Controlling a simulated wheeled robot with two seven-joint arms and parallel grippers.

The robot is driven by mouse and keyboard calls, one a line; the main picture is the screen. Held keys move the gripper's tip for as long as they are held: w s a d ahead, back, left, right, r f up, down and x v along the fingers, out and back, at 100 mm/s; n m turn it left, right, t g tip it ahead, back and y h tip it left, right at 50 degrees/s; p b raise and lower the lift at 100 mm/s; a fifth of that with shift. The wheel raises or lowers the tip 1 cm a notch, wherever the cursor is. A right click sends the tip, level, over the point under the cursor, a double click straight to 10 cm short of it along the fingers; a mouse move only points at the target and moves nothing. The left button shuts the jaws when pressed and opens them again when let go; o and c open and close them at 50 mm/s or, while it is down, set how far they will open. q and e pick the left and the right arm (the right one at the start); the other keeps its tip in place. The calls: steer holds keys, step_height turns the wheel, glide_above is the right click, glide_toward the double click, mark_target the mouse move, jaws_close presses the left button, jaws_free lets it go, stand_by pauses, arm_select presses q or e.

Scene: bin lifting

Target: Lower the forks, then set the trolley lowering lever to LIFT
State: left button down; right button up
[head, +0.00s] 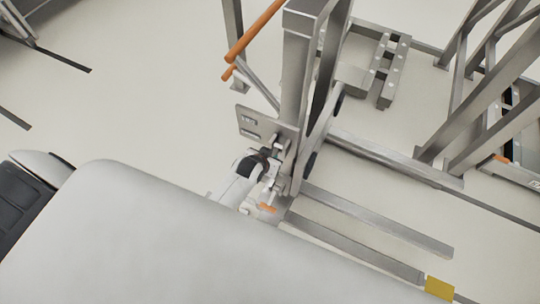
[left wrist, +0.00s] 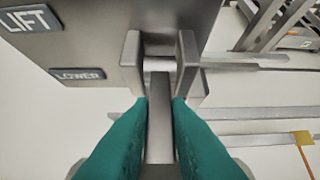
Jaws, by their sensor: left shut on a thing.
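The trolley's grey mast (head: 296,75) stands in the middle of the head view. A plate (head: 262,124) on its side carries the LIFT (left wrist: 28,28) and LOWER (left wrist: 77,76) labels. In the left wrist view, the grey lever (left wrist: 160,105) runs from a bracket right of the labels down between my green fingers. My left gripper (left wrist: 160,130) is shut on this lever; it also shows at the mast's foot in the head view (head: 268,172). I cannot tell which label the lever is set to. Long grey bars (head: 385,220) extend right, low over the floor; whether these are the forks is unclear. My right gripper is out of view.
An orange-gripped handle (head: 254,32) rises at the mast's upper left. Grey metal frames (head: 480,95) stand at the right. A yellow block (head: 439,288) is near the bars' lower end.

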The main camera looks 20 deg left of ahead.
arm_select(q)
steer(key=shift+r, duration=0.1)
stand_by(1.0)
jaws_free()
stand_by(0.3)
steer(key=v, duration=1.2)
steer(key=shift+d, duration=0.1)
